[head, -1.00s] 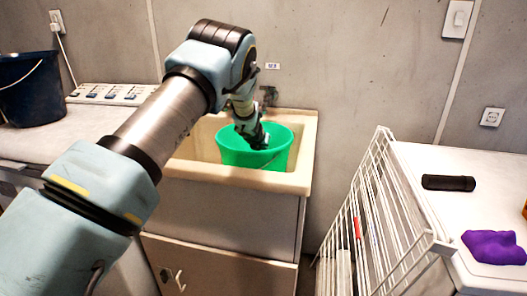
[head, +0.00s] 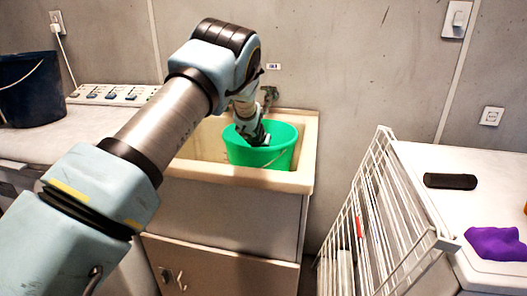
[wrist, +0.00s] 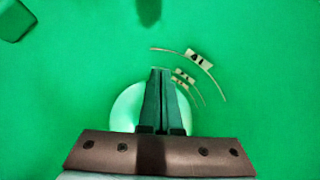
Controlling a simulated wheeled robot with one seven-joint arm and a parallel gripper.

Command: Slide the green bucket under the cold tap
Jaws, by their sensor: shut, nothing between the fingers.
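The green bucket (head: 261,157) stands upright in the beige sink (head: 304,180), toward its right side. My gripper (head: 266,141) reaches down into the bucket's mouth, its fingers closed together with nothing between them. In the wrist view the closed fingers (wrist: 161,72) show against the bucket's green inside (wrist: 250,100), which has curved volume marks. Whether the fingers touch the bucket wall cannot be told. A tap (head: 269,96) is on the wall behind the bucket, partly hidden by my arm; a small label (head: 273,66) is above it.
A white wire drying rack (head: 375,215) stands right of the sink. Beyond it a white surface (head: 430,215) holds a dark cylinder (head: 450,181) and a purple cloth (head: 495,243). A dark blue bucket (head: 32,90) stands on the left counter. Free sink space shows left of the green bucket.

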